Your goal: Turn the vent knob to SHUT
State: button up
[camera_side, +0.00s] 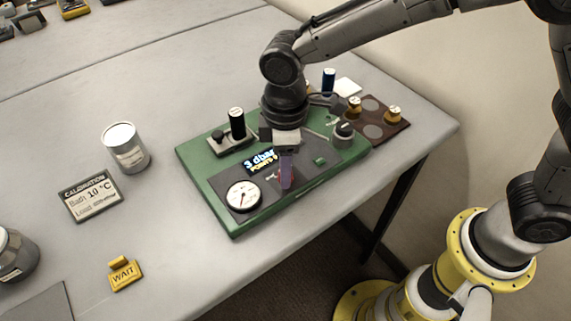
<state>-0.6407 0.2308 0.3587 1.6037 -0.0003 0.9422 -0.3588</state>
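A green instrument panel (235,220) lies on the grey table. A dark round knob with a pale mark (344,130) stands at its right end; its label is too small to read, so I cannot tell whether it is the vent knob or where it points. My gripper (286,178) points down over the middle of the panel, left of and nearer the front than that knob. A purplish narrow shape with a little red shows at its tip. Whether the fingers are apart or holding something is not clear. The panel behind my gripper is partly hidden.
The panel has a dial gauge (243,196), a lit display (262,161) and a black upright cylinder (237,123). A brown board (391,128) with brass-coloured pieces lies behind right. A can (125,147), a calibration card (91,196) and a yellow WAIT sign (125,275) stand left.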

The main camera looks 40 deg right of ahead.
jog(key=shift+o, duration=0.9)
jog(key=shift+f, duration=0.1)
notch_tip(320, 180, up, 14)
jog(key=shift+d+f, duration=0.1)
